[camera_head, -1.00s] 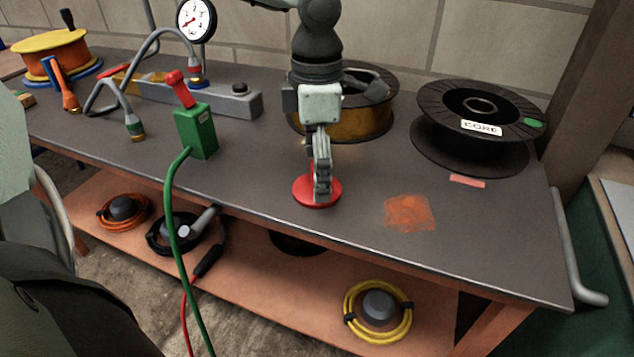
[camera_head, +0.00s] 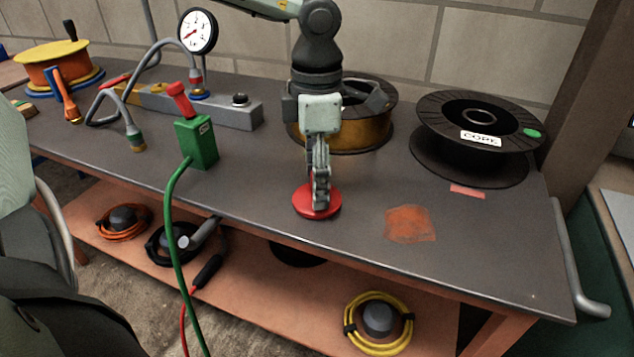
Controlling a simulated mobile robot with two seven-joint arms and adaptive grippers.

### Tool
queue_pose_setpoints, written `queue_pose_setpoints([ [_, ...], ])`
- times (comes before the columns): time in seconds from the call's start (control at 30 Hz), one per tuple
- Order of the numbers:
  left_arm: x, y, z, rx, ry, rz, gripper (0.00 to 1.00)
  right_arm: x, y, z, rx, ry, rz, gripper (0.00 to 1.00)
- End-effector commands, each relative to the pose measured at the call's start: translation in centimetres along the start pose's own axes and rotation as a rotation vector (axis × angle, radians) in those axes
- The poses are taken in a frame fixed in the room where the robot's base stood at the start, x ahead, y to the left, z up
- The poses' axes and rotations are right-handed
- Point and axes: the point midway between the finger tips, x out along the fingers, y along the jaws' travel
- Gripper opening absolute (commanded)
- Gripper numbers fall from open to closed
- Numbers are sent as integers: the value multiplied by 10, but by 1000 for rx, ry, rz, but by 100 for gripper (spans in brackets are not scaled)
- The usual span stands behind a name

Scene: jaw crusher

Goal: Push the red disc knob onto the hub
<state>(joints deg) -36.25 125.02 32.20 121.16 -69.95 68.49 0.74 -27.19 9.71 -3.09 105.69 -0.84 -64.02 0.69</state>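The red disc knob (camera_head: 301,203) lies low at the front part of the dark workbench top (camera_head: 255,195), near its front edge. My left gripper (camera_head: 320,207) points straight down over the disc, and its fingertips meet or cover the disc's middle. The fingers show nearly edge-on, one in front of the other, so I cannot tell whether they are open, shut or gripping a part of the disc. The middle of the disc and anything under it are hidden. I cannot make out which part is the hub. My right gripper is not in view.
A brown-wound spool (camera_head: 366,137) stands behind my gripper. A green box (camera_head: 196,146) with a red lever and cable and a gauge (camera_head: 197,31) are to the left. Bench around an orange patch (camera_head: 410,224) is clear.

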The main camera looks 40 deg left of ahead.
Motion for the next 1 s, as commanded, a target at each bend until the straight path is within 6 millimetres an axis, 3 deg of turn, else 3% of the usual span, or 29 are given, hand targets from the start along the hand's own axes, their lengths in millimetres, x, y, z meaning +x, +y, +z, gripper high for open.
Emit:
queue_pose_setpoints([
  [0.27,-37,1,1,1,-4,6,36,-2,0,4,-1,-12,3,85],
  [0.7,-87,-33,-73,1,-7,2,36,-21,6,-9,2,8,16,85],
  [1.0,-104,-46,-99,0,-3,0,36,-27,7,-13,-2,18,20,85],
])
